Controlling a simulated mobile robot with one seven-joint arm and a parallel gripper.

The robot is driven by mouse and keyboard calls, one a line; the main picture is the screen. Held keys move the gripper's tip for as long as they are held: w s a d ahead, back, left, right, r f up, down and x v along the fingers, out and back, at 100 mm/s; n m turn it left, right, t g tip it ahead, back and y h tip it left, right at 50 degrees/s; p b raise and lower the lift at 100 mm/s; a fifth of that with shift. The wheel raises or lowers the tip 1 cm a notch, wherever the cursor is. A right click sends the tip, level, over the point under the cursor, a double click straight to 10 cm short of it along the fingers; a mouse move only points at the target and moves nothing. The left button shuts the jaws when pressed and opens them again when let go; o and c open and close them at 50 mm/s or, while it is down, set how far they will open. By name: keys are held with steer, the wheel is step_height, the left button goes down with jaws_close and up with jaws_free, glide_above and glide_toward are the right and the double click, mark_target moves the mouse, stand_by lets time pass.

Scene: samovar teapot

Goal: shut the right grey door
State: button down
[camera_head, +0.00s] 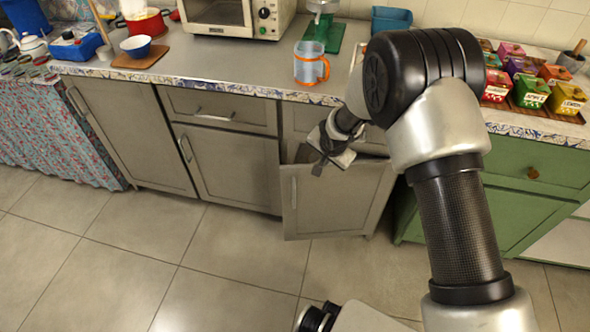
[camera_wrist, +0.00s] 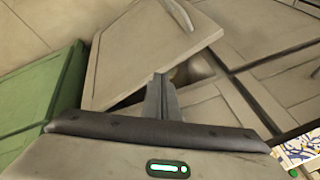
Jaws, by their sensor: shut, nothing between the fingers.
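The right grey door (camera_head: 340,205) stands ajar in the lower row of cabinets, its left side swung out toward me. Its upright handle (camera_head: 294,192) is near its left edge. In the wrist view the door (camera_wrist: 140,55) fills the upper middle, with the handle (camera_wrist: 180,14) at the top. My gripper (camera_head: 318,168) is shut and empty at the door's top edge, near the upper left corner. In the wrist view the closed fingers (camera_wrist: 160,80) overlap that edge, beside the dark opening. I cannot tell whether they touch the door.
A grey drawer front (camera_head: 306,125) is above the opening, partly behind my arm. The left grey door (camera_head: 235,168) looks shut. A green cabinet (camera_head: 500,205) stands to the right. The counter above holds an orange-rimmed clear mug (camera_head: 310,64) near its edge. The tiled floor (camera_head: 220,250) in front is clear.

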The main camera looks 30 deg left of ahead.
steer(key=s+n+y, duration=0.3)
steer(key=n, duration=1.3)
steer(key=n+g+y+b, duration=0.1)
steer(key=n+g, duration=0.2)
steer(key=n, duration=0.6)
glide_toward(290, 173)
step_height(290, 173, down, 4)
steer(key=s+a, duration=0.1)
steer(key=a, duration=0.1)
steer(key=shift+w+a, duration=0.35)
steer(key=shift+w, duration=0.15)
steer(key=shift+w+t, duration=0.15)
steer(key=shift+t, duration=0.15)
